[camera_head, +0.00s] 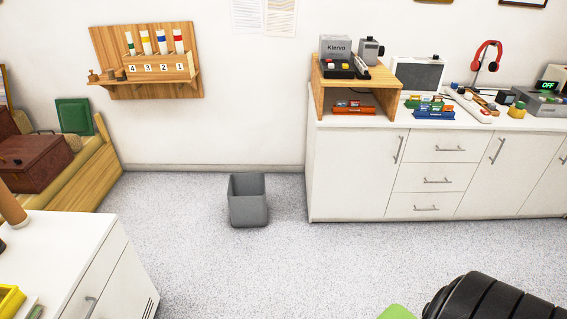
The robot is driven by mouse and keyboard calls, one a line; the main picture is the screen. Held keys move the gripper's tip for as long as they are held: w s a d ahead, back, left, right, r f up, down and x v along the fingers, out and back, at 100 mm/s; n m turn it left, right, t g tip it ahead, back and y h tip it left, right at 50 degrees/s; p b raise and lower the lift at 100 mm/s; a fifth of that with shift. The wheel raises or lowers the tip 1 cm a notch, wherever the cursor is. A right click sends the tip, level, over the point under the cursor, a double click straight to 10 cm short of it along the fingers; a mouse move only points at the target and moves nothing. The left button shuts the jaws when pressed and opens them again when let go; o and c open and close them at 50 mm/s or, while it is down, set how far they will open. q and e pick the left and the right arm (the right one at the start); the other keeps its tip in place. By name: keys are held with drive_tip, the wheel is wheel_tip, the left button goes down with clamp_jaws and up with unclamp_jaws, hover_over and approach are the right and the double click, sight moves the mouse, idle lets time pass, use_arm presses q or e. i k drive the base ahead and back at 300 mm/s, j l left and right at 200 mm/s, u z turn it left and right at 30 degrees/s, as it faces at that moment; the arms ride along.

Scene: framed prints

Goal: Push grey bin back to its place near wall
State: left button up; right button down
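The grey bin (248,208) stands upright on the speckled floor, left of the white cabinet. It is open at the top, and its inside looks empty from here. The wall and its baseboard (200,168) run behind it. The bin's base sits forward of the baseboard, with a strip of floor beside it leading back to the wall. Neither of my grippers shows in the head view, so nothing of mine is seen touching the bin.
A white cabinet (350,170) stands to the right, with several objects on top. A white unit (85,265) fills the lower left. A wooden bench with a brown case (35,160) is at left. A black ribbed shape (490,300) covers the lower right. Floor before the bin is clear.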

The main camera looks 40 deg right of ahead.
sight(246, 191)
drive_tip(key=z, duration=0.9)
drive_tip(key=i+l, duration=0.1)
drive_tip(key=u, duration=0.05)
